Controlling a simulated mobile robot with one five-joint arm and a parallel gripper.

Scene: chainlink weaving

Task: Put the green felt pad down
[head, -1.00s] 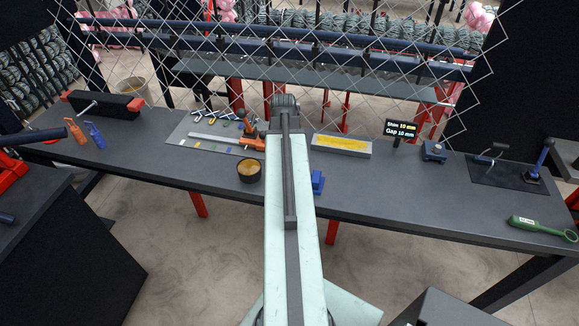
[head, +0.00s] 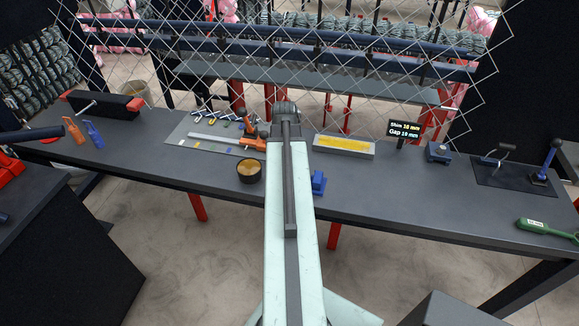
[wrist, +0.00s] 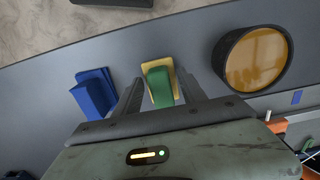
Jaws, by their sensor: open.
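The green felt pad (wrist: 160,86) shows in the wrist view between the two fingers of my gripper (wrist: 159,78). A yellow piece (wrist: 155,66) lies against it and shows around its far end and sides. The fingers are open, one on each side of the pad. I cannot tell whether the pad's underside touches the yellow piece or the grey bench (wrist: 60,60). In the head view my arm hides the gripper and the pad.
A blue block (wrist: 95,92) lies left of my gripper; a round dark cup with amber contents (wrist: 252,60) stands right. Along the bench are a tray with a yellow strip (head: 344,145), a small display (head: 404,128) and a green tool (head: 545,228). A chain-link mesh hangs behind.

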